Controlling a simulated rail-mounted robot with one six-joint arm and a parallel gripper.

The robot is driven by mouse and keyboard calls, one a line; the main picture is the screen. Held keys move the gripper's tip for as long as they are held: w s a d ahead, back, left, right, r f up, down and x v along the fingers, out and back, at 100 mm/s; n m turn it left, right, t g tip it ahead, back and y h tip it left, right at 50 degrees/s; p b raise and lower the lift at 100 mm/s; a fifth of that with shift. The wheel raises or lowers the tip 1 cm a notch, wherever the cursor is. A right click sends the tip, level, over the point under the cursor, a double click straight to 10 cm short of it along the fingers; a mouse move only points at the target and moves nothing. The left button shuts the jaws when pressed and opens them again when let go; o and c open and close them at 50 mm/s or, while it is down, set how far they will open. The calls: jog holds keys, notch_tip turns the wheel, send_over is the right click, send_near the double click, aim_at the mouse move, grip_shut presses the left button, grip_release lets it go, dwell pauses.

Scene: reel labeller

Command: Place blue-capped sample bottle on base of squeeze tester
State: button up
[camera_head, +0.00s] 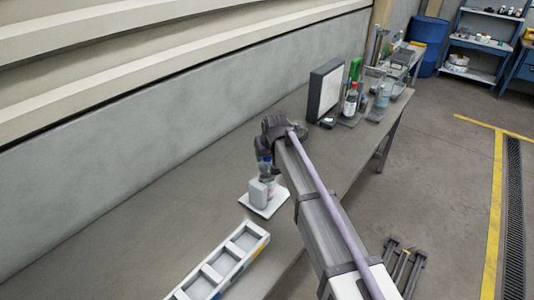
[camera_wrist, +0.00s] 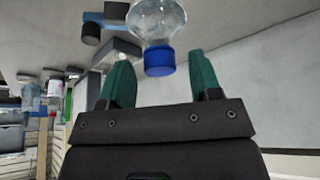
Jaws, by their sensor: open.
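The blue-capped sample bottle (camera_wrist: 160,40) is clear, and its blue cap lies between the fingertips of my gripper (camera_wrist: 160,57) in the wrist view. The two green fingers are spread apart, with a visible gap on each side of the cap. In the head view my gripper (camera_head: 265,160) is over a white base plate (camera_head: 265,210), which looks like the squeeze tester's base. A pale grey block (camera_head: 257,193) stands on this plate. The bottle (camera_head: 268,178) shows partly beside the block, under my gripper. I cannot tell exactly how it rests on the plate.
A white compartment tray (camera_head: 222,266) lies on the grey bench nearer the camera. A dark-framed panel (camera_head: 325,88), a red-capped bottle (camera_head: 351,101) and other bottles stand farther along the bench. The wall runs along the left. The bench left of the plate is clear.

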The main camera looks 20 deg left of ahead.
jog(key=p+v, duration=0.7)
jog(key=v, duration=0.3)
jog(key=shift+p, duration=0.35)
jog(key=shift+d+r, duration=0.1)
jog(key=s+d+f+m+g+h, duration=0.15)
jog(key=s+d, duration=0.35)
jog(key=d, duration=0.8)
jog(key=s+d+m+h, duration=0.1)
jog(key=s+d+m, duration=0.25)
jog(key=d, duration=1.05)
jog(key=s+d+m+g, duration=0.2)
jog(key=s+d+m, duration=0.1)
jog(key=s+d, duration=1.1)
notch_tip(320, 180, down, 12)
jog(key=b, duration=1.2)
jog(key=shift+w+a, duration=0.2)
jog(key=shift+w, duration=0.25)
